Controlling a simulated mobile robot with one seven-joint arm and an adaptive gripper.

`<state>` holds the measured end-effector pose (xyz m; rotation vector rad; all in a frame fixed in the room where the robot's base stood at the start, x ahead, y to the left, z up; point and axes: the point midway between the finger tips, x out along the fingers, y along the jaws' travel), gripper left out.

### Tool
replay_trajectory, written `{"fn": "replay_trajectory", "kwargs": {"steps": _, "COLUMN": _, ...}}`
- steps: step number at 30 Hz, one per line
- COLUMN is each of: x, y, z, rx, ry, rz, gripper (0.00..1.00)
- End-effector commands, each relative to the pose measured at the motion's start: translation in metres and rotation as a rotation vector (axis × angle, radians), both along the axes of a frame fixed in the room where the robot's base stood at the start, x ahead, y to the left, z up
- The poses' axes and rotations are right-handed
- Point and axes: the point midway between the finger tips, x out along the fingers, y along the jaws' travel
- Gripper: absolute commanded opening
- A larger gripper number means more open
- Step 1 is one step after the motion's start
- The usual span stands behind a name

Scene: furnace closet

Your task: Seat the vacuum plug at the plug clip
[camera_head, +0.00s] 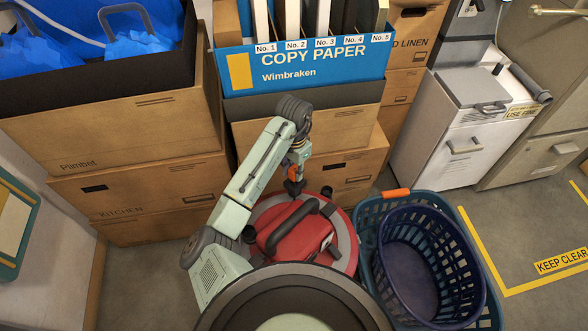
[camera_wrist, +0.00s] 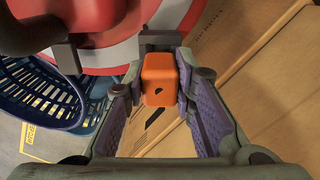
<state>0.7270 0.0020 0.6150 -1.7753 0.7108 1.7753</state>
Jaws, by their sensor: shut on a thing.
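In the head view my gripper (camera_head: 298,158) points down at the far side of the red vacuum (camera_head: 283,238), and a little of the orange plug (camera_head: 293,173) shows. A dark grey bracket (camera_wrist: 160,38), seemingly the plug clip, stands just beyond the plug against the vacuum's red and white body. I cannot tell whether plug and bracket touch. No cord is clear.
Cardboard boxes (camera_head: 135,185) stack behind and left of the vacuum, close to my gripper. A blue copy paper box (camera_head: 300,75) sits on top. A teal basket (camera_head: 366,222) holding a purple basket (camera_head: 430,245) stands right. Floor beyond the baskets is clear, with yellow marking.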

Motion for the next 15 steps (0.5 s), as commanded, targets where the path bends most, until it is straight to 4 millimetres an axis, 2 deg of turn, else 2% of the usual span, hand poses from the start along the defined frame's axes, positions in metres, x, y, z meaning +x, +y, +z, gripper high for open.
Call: {"fn": "replay_trajectory", "kwargs": {"steps": 15, "x": 0.0, "y": 0.0, "z": -0.0051, "rx": 0.0, "ry": 0.0, "rz": 0.0, "gripper": 0.0}}
